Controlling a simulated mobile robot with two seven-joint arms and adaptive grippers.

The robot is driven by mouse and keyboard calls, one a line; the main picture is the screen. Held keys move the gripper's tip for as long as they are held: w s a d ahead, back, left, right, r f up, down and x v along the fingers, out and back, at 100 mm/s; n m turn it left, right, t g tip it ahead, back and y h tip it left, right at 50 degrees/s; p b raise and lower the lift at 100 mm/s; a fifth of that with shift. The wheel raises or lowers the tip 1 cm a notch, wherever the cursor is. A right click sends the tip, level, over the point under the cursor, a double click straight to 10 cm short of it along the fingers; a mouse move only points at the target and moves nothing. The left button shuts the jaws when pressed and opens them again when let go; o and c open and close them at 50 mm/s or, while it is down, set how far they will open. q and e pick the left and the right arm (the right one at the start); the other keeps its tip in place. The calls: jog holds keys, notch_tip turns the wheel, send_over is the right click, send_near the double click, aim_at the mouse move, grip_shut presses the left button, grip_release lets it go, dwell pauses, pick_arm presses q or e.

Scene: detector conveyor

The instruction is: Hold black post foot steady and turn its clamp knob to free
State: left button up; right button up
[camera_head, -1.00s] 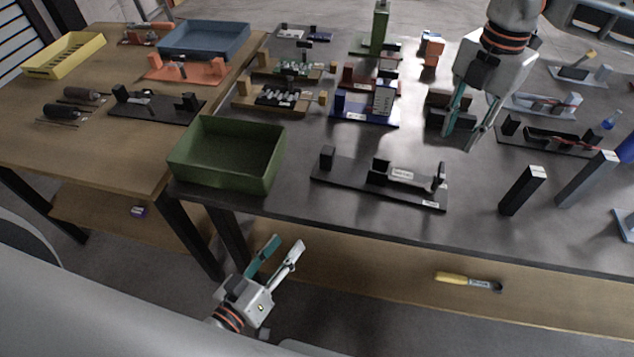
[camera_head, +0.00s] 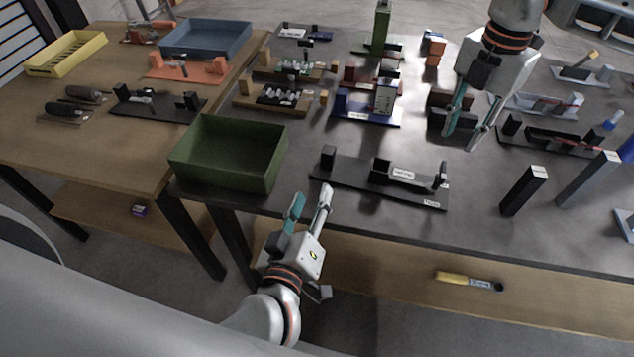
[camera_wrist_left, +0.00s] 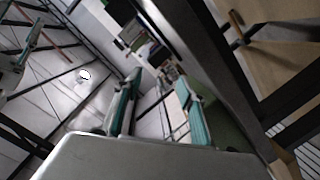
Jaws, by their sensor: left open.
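A long black base (camera_head: 345,183) lies near the front edge of the dark table. It carries upright black blocks, a white-labelled piece (camera_head: 402,173) and a small round upright part (camera_head: 442,171) at its right end. A separate black post (camera_head: 523,190) stands to its right. I cannot tell which part is the clamp knob. My left gripper (camera_head: 312,194) is open and empty, in front of the table edge and left of the base's middle. Its fingers also show apart in the left wrist view (camera_wrist_left: 158,78). My right gripper (camera_head: 460,138) is open, fingers pointing down, above and behind the base's right end.
A green bin (camera_head: 226,185) stands left of the base. A grey post (camera_head: 587,180) stands at the right. Several fixtures fill the table's back, including a blue one (camera_head: 367,112). A yellow-handled tool (camera_head: 455,277) lies on the lower shelf. Bare tabletop lies in front of the base.

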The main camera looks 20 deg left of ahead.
aim_at(444, 169)
pick_arm(q)
jog(key=w+m, duration=0.2)
jog(key=w+f+m+t, duration=0.1)
jog(key=w+m, duration=0.1)
jog(key=m, duration=0.1)
jog(key=w+m, duration=0.2)
jog(key=m, duration=0.1)
jog(key=shift+a+f+t+h, duration=0.15)
jog(key=shift+f+t+h, duration=0.1)
jog(key=shift+t+h, duration=0.15)
jog(key=shift+w, duration=3.8)
grip_shut()
pick_arm(e)
jog(key=shift+c, duration=0.5)
notch_tip(444, 169, down, 10)
jog(key=n, duration=0.6)
jog(key=shift+r, duration=0.1)
